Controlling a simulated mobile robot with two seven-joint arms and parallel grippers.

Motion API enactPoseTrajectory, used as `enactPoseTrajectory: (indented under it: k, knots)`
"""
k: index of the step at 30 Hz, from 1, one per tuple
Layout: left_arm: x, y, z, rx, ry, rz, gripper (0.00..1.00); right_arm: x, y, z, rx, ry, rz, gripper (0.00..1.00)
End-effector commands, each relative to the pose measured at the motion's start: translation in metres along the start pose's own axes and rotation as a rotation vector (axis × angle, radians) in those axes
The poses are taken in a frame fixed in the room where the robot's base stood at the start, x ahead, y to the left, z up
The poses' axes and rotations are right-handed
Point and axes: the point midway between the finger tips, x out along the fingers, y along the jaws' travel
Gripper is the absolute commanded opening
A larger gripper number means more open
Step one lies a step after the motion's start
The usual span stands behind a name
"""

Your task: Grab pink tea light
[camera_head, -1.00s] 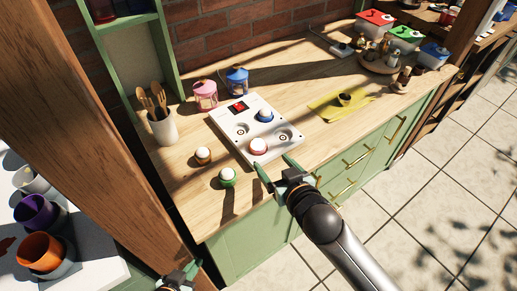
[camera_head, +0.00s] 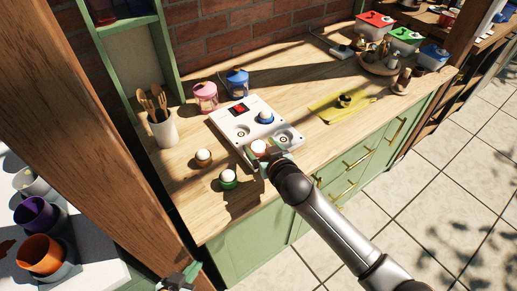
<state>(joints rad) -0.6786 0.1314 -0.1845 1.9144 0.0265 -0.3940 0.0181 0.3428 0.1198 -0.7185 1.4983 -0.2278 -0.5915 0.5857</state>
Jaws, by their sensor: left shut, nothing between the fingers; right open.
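The pink tea light (camera_head: 258,146), white on top with a pinkish-red rim, sits at the near end of the white tray (camera_head: 222,120). My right gripper (camera_head: 261,156) is open and down at this tea light, with its fingers beside it. The near side of the tea light is partly hidden by the gripper, and I cannot tell whether the fingers touch it. My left gripper (camera_head: 188,274) is shut and empty at the bottom edge of the view, partly cut off, well away from the tea light.
A blue tea light (camera_head: 265,117) also sits on the tray. An orange tea light (camera_head: 203,157) and a green one (camera_head: 228,179) stand left of it. Pink (camera_head: 206,96) and blue (camera_head: 237,82) lanterns stand behind.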

Motion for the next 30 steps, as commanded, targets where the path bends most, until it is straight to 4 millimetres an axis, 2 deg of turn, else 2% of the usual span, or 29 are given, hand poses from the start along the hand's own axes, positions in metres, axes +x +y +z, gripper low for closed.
enactPoseTrajectory:
  k: [6,14,30]
  knots:
    - [0.002,0.000,0.002,0.000,0.000,0.000,0.00,0.018,-0.001,0.000,0.001,0.001,-0.001,0.79]
    - [0.002,0.000,0.002,0.000,0.000,0.000,0.00,0.020,-0.001,0.000,0.001,0.001,-0.001,0.79]
    - [0.002,0.000,0.002,0.000,0.000,-0.001,0.00,0.019,-0.001,0.000,0.001,0.000,-0.001,0.21]
